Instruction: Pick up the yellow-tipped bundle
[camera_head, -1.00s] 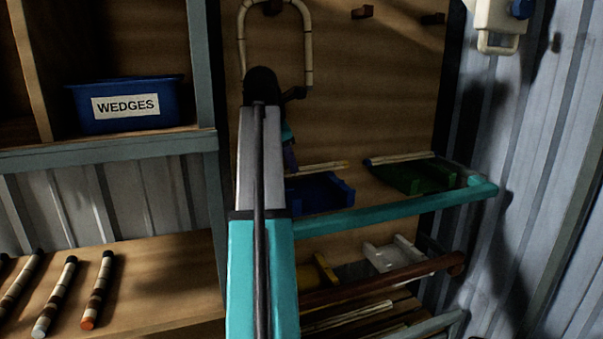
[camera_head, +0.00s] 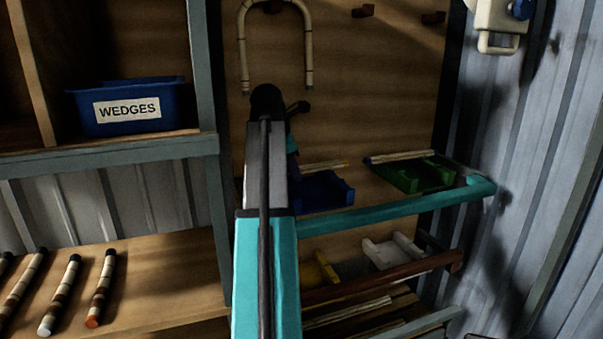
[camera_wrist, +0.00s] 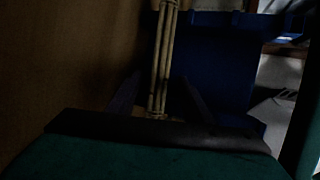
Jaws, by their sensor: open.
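The yellow-tipped bundle (camera_head: 325,167) lies across the blue cradle (camera_head: 322,193) on the rack in the head view. Its yellow end points right, and my arm hides its left part. In the wrist view the bundle of pale canes (camera_wrist: 164,50) runs up the picture, over the dark blue cradle (camera_wrist: 222,65). My gripper (camera_wrist: 160,78) is open, with one dark finger on each side of the bundle. The view is too dark to tell whether either finger touches it. In the head view my arm hides the fingers.
A blue-tipped bundle (camera_head: 398,157) lies on a green cradle (camera_head: 420,180) to the right. A teal rail (camera_head: 400,213) runs in front. Yellow (camera_head: 320,270) and white (camera_head: 395,252) cradles sit below. A wooden backboard (camera_head: 370,90) stands behind.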

